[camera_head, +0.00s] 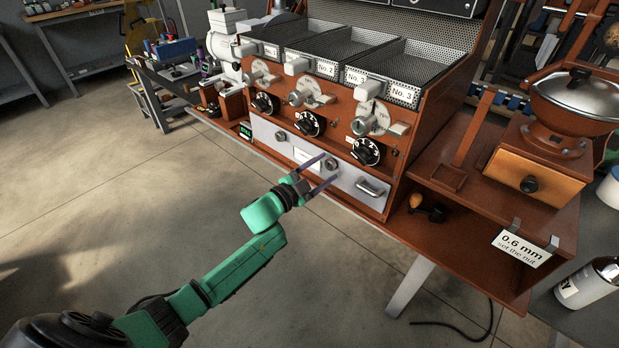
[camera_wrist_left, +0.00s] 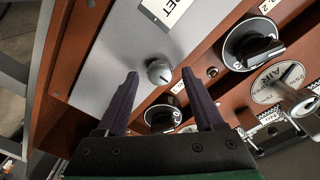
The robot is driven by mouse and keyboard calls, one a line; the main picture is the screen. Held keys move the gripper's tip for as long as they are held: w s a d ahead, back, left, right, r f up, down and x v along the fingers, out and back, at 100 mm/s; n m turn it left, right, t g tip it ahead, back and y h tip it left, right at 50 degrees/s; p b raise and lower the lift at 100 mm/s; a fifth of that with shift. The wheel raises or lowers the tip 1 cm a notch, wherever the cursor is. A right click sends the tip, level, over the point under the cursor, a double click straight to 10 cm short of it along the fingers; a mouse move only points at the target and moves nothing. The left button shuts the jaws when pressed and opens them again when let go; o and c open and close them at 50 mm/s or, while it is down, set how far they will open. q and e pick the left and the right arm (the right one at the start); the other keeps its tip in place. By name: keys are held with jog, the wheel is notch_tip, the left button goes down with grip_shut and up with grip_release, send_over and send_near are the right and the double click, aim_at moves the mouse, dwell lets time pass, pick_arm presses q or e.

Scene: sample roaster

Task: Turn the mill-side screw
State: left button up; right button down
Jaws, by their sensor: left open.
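The mill-side screw (camera_head: 331,164) is a grey round knob on the pale metal front panel (camera_head: 346,181), on the side nearer the mill. In the left wrist view the knob (camera_wrist_left: 159,71) sits ahead of and between the fingertips, with a gap on each side. My left gripper (camera_head: 328,168) is open and empty, its two dark purple fingers pointing at the panel around the knob; the fingers also show in the left wrist view (camera_wrist_left: 160,76). I see no contact. A second similar screw (camera_head: 280,136) is farther left on the panel. My right gripper is out of view.
Black numbered dials (camera_head: 367,152) and metal levers stick out above the panel. The mill (camera_head: 572,105) stands on a wooden shelf at right. The floor in front is clear.

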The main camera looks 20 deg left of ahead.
pick_arm(q)
jog(key=v, duration=1.4)
